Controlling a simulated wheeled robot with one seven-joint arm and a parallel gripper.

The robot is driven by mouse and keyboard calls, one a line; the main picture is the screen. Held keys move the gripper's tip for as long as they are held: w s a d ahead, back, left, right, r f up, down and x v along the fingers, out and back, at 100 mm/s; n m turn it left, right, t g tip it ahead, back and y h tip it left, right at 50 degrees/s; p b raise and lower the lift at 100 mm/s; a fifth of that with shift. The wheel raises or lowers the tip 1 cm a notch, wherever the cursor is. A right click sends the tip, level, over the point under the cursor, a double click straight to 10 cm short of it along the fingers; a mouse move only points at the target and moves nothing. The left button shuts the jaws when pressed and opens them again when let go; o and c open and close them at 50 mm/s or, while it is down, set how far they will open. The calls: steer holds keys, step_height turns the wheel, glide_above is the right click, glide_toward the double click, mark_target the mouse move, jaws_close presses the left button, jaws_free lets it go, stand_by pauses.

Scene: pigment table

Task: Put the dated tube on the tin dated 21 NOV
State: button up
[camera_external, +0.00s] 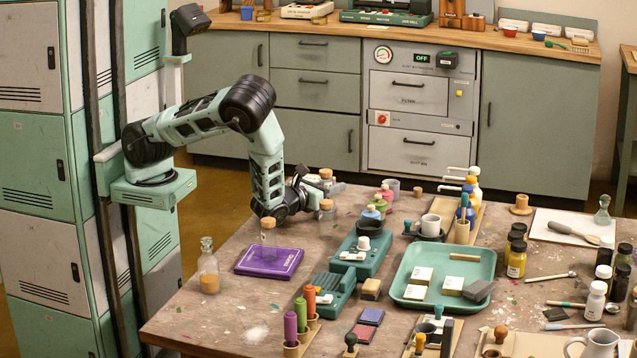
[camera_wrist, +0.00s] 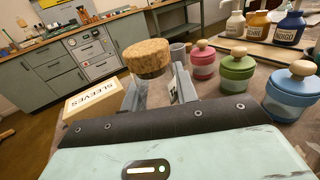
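In the wrist view a tube with a broad cork (camera_wrist: 148,58) stands upright between the grey fingers of my gripper (camera_wrist: 155,92). A small pale label shows near the right finger; its date is not readable. Whether the fingers touch the glass is unclear. No 21 NOV marking is readable on any tin.
Pink, green and blue jars (camera_wrist: 238,70) with wooden knobs stand close right of my gripper. A SLEEVES block (camera_wrist: 92,103) lies left. The table's front left is mostly clear.

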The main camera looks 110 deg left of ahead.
steer(key=o, duration=0.4)
